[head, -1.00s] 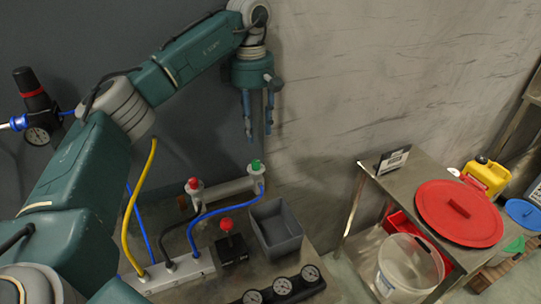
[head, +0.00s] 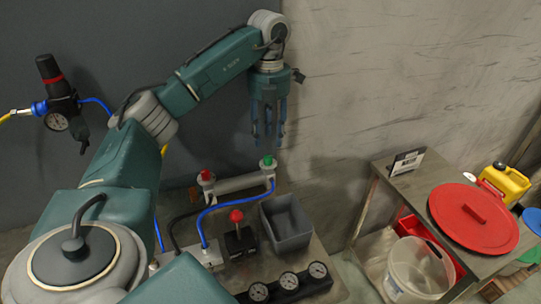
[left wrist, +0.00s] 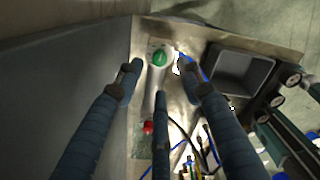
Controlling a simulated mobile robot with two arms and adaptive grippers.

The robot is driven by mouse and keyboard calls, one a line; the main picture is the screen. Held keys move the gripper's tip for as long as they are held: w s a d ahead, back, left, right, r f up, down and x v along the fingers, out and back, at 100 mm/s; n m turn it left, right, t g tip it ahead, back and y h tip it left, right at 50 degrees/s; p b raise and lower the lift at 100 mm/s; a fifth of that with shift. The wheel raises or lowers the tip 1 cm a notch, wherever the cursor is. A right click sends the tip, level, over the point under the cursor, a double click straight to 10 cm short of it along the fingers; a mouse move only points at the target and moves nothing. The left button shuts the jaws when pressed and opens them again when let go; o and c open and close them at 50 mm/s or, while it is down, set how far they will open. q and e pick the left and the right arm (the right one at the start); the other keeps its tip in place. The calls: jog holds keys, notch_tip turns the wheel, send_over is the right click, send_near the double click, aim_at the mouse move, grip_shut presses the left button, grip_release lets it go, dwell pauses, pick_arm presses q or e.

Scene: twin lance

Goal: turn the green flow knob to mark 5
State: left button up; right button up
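The green flow knob (head: 268,161) sits on the right end of a grey manifold (head: 238,183). A red knob (head: 206,176) is at its left end. My left gripper (head: 268,140) points down just above the green knob, its fingers spread and empty. In the left wrist view the green knob (left wrist: 159,56) shows between the open fingertips (left wrist: 160,74), nearer the two upper ones, with no clear contact. The mark numbers are too small to read. My right gripper is in neither view.
A grey open bin (head: 288,222) stands right of the manifold. A black box with a red knob (head: 237,217), blue and black hoses and a row of gauges (head: 288,282) lie in front. A regulator with a gauge (head: 56,110) is at the left. A side table (head: 408,185) holds a red lid (head: 473,218).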

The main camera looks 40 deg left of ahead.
aim_at(268, 156)
pick_arm(q)
notch_tip(268, 156, down, 7)
jog(key=shift+a+f+p, duration=0.1)
jog(key=shift+p, duration=0.4)
grip_shut()
